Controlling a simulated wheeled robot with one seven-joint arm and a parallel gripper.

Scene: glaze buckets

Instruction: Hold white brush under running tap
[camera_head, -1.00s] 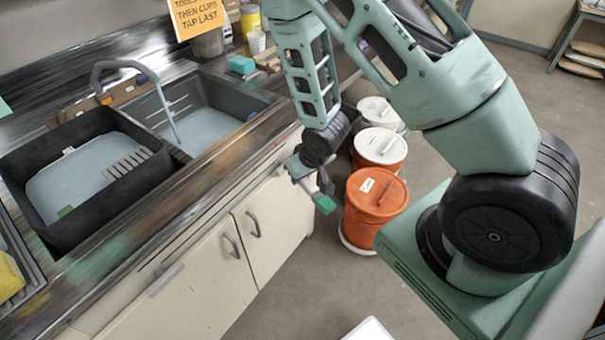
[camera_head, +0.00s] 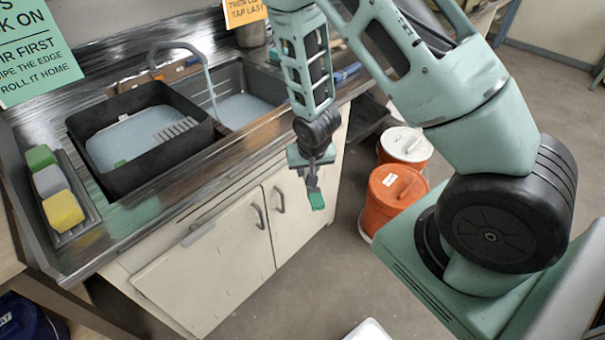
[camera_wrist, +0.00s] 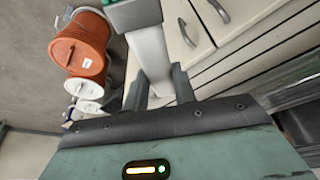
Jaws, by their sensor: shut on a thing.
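My gripper (camera_head: 312,178) hangs in front of the sink cabinet, outside the counter's front edge. It is shut on the white brush, whose pale handle (camera_wrist: 149,48) stands between the two fingers in the wrist view. The brush's green end (camera_head: 316,201) points down in the head view. The arched grey tap (camera_head: 178,46) stands behind the sink, left of my gripper and apart from it. A thin pale line (camera_head: 212,95), which looks like running water, drops from its spout into the right basin (camera_head: 245,108).
A black tub (camera_head: 90,165) with pale water fills the left sink. Green, grey and yellow sponges (camera_head: 62,210) lie in a rack at the left. Orange buckets (camera_head: 392,188) with lids stand on the floor right of my gripper. Cabinet doors (camera_head: 240,232) lie behind it.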

